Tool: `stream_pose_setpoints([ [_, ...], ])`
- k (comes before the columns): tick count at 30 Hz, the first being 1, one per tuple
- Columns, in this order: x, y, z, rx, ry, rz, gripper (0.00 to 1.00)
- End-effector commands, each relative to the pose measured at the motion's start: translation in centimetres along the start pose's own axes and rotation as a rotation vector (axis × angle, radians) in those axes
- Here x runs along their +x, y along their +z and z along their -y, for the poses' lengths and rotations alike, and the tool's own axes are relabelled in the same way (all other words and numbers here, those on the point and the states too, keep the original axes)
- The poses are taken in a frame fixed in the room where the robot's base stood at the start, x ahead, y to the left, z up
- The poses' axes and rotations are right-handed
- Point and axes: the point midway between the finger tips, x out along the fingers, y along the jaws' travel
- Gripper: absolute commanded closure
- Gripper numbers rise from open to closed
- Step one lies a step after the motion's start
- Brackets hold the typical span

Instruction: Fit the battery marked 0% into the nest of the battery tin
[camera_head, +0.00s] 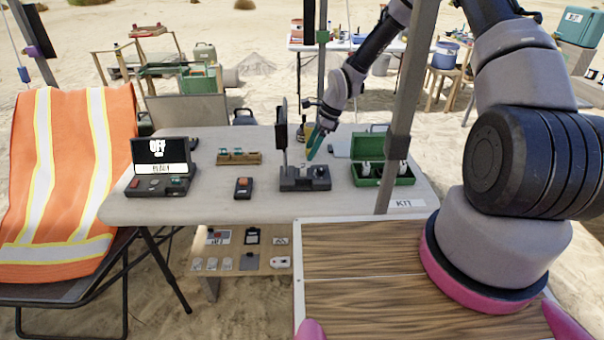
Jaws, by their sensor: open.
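My gripper (315,146), with teal fingertips, points down over the table, just above a dark box-shaped device (291,184) with an upright black panel. The jaws are open and I see nothing held in them. A small pale piece sits on top of the device under the fingertips; I cannot tell what it is. An open green tin (398,180) with white items inside stands to the right of the device; it may be the battery tin. No 0% mark is readable, so I cannot pick out that battery. Whether the tin's nest is empty cannot be made out.
A metal post (388,175) stands before the green tin.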

Motion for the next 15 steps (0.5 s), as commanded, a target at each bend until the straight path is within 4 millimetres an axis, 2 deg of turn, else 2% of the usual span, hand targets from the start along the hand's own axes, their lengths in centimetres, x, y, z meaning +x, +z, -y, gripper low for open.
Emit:
stream_pose_setpoints([
  [3, 1.4, 0.0, 0.0, -0.002, 0.001, 0.0, 0.25],
  [8, 2.5, -0.2, 0.0, -0.001, 0.001, -0.001, 0.25],
  [15, 6.1, -0.6, -0.1, -0.002, 0.001, -0.001, 0.25],
])
